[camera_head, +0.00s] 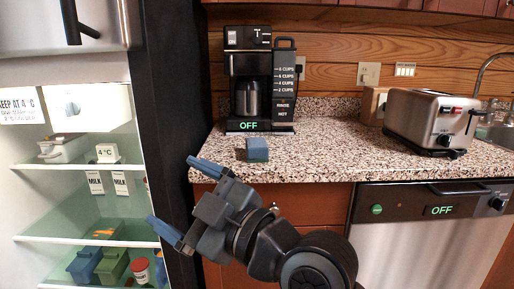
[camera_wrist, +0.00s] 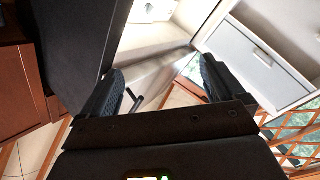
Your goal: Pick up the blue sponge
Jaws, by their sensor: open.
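The blue sponge (camera_head: 258,149) is a small block on the speckled countertop (camera_head: 330,150), near its front edge and in front of the coffee maker. It has a blue top and a greyish side. My gripper (camera_head: 170,190) is open and empty in the head view, in front of the counter's left end and the open fridge. It points to the left, apart from the sponge. In the wrist view my gripper's two fingers (camera_wrist: 165,85) are spread with nothing between them. The sponge does not show in the wrist view.
A coffee maker (camera_head: 258,85) stands behind the sponge. A toaster (camera_head: 432,120) stands at the right, by the sink. An open fridge (camera_head: 75,205) with stocked shelves is at the left. The counter between the sponge and toaster is clear.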

